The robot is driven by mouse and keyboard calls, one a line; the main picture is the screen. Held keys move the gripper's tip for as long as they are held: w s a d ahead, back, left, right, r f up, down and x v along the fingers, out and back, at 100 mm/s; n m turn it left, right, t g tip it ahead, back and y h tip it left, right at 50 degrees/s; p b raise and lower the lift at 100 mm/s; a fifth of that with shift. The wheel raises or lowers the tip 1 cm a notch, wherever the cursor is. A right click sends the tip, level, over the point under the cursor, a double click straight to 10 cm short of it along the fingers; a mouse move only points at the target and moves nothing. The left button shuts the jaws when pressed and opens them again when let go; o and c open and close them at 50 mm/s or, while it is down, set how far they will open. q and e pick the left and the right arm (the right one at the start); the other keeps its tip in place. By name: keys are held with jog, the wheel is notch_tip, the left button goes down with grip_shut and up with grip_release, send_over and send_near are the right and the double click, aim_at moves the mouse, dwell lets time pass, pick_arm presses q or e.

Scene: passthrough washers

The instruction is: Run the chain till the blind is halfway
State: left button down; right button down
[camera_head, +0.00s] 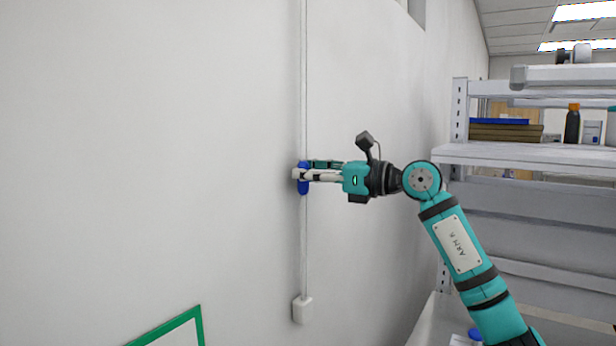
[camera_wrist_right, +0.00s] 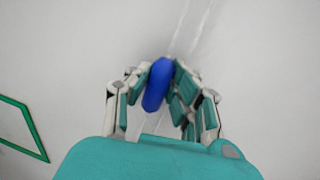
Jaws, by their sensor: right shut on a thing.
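The chain (camera_head: 304,90) runs straight down the white wall in the head view, as a thin pale line. A blue grip piece (camera_head: 303,187) sits on it, and a white weight or holder (camera_head: 302,309) is at its lower end. My right gripper (camera_head: 302,174) reaches in from the right and is shut on the blue piece. In the right wrist view the blue piece (camera_wrist_right: 157,86) lies between the fingers (camera_wrist_right: 158,85), with the pale chain line (camera_wrist_right: 192,35) behind it. The blind is not in view. My left gripper is not in view.
White shelving (camera_head: 540,156) with several books (camera_head: 503,131) and a dark bottle (camera_head: 572,124) stands at the right, behind my right arm. A green-framed panel (camera_head: 178,329) is low on the wall at the left.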

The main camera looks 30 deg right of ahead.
jog(key=shift+r, duration=0.1)
jog(key=c, duration=1.1)
grip_release()
jog(key=v, duration=1.2)
jog(key=shift+s+d, duration=0.1)
